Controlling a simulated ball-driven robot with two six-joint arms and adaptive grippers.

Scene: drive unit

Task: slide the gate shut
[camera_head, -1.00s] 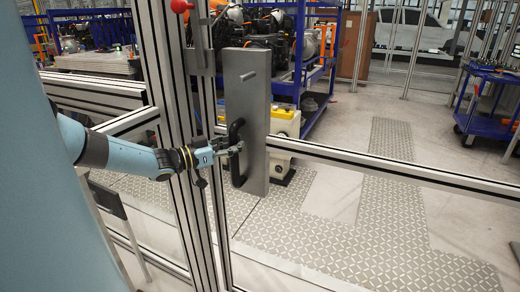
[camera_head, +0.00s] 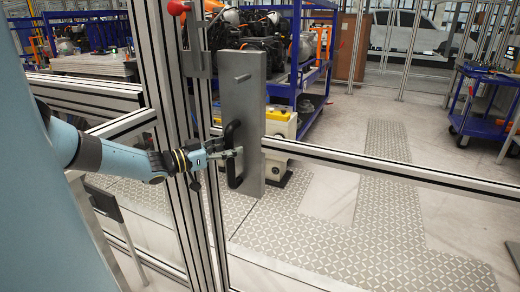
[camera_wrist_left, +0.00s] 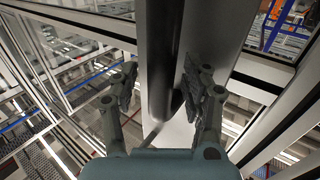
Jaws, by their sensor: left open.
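The gate's tall grey plate (camera_head: 243,100) stands upright beside aluminium posts in the head view, with a peg near its top. A dark vertical handle (camera_head: 231,135) runs down its left side. My left gripper (camera_head: 238,153) is at the handle's middle. In the left wrist view, my left gripper (camera_wrist_left: 163,95) has its fingers spread, one on each side of the dark handle (camera_wrist_left: 160,60). I cannot tell whether either finger touches it. The gate's horizontal rail (camera_head: 380,168) runs right from the plate. My right gripper is not in view.
Aluminium posts (camera_head: 170,110) stand close to the left of the plate. A red knob (camera_head: 178,7) sits at the top. A blue rack with engines (camera_head: 285,75) and a yellow-topped unit (camera_head: 280,115) are behind. A blue cart (camera_head: 485,125) is far right. The patterned floor is clear.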

